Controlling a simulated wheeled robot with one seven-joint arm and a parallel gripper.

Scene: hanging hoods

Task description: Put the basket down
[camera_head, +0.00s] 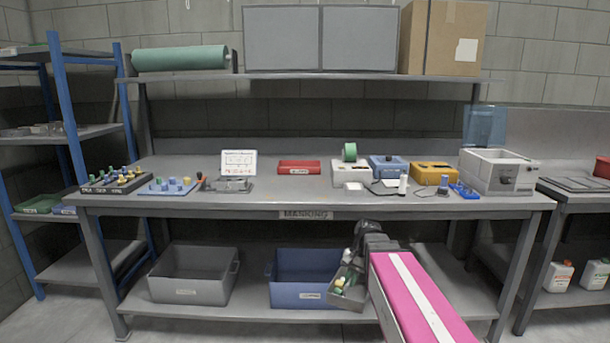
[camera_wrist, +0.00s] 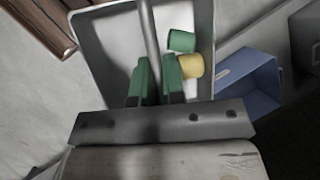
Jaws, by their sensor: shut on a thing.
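The basket (camera_head: 350,302) is a small grey open box with a bar handle. In the head view it hangs in front of the blue bin, low before the bench, and looks somewhat tilted. In the wrist view the basket (camera_wrist: 205,20) has a pale inside, with a green piece (camera_wrist: 181,40) and a yellow piece (camera_wrist: 190,66) in it. My gripper (camera_wrist: 154,75) has green fingertips on either side of the handle bar and is shut on it. In the head view my gripper (camera_head: 355,256) is dark and small, and its fingers are hard to make out.
The bench top (camera_head: 270,205) carries colored plugs, a sign, a red tray (camera_head: 299,167), several devices and a white box (camera_head: 495,172). On the lower shelf stand a grey bin (camera_head: 190,291) and a blue bin (camera_head: 290,294). A blue-posted rack stands left.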

